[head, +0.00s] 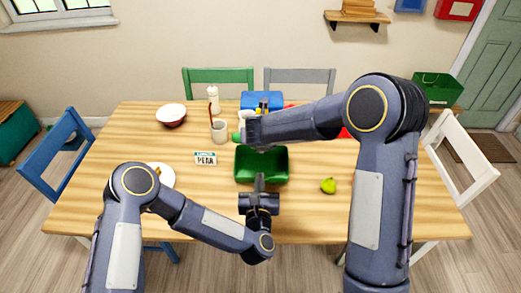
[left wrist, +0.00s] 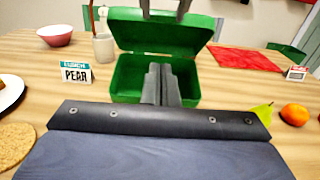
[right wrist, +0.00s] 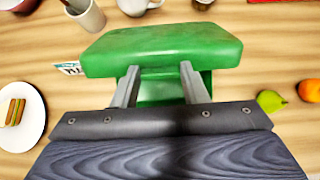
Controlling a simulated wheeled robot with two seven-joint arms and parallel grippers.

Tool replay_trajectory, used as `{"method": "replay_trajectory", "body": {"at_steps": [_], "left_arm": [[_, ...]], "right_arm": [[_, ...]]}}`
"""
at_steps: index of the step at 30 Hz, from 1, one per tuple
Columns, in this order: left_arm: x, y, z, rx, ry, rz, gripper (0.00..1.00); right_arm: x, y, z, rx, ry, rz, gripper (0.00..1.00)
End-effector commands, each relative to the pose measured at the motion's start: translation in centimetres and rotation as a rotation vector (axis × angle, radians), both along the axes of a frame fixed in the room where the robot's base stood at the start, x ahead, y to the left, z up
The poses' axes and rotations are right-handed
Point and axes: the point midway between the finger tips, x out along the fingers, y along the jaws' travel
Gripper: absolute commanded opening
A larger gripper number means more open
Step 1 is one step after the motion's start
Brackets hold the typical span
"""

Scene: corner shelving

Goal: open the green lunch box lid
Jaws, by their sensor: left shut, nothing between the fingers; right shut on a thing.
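The green lunch box (head: 262,178) stands on the table, and its inside shows dark and empty in the left wrist view (left wrist: 128,85). Its lid (left wrist: 165,32) is raised and leans up at the box's far side; the lid also fills the middle of the right wrist view (right wrist: 160,48). My left gripper (left wrist: 160,70) is shut and empty, at the near side of the box. My right arm hides part of the lid in the head view.
A PEAR sign (head: 205,158) and a mug (head: 219,130) stand left of the box. A pear (head: 328,185) lies to the right, with an orange (left wrist: 294,114) beside it. A plate (right wrist: 20,110) is at the left.

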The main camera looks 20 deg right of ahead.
Motion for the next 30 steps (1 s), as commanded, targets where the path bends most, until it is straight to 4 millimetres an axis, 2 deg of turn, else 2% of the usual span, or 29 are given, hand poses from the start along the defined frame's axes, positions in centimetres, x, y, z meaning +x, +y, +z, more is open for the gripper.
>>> {"method": "replay_trajectory", "body": {"at_steps": [3,11,12,21,30], "left_arm": [[2.5,-0.7,0.0,0.001,-0.003,0.003,0.0],[7.7,-2.3,-0.3,0.002,-0.003,0.001,0.0],[8.2,-2.5,0.5,0.001,-0.006,0.0,0.0],[10.1,-3.0,2.3,0.004,-0.001,0.0,0.0],[10.2,-3.0,2.4,0.004,-0.001,-0.001,0.0]], "right_arm": [[0.0,0.0,0.1,0.0,-0.001,0.0,0.0],[0.0,0.0,0.0,0.0,-0.001,0.0,0.0],[0.0,0.0,0.1,0.0,-0.001,0.0,0.0],[0.0,0.0,0.0,0.0,-0.001,0.0,0.0],[0.0,0.0,0.0,0.0,-0.001,0.001,0.0]]}}
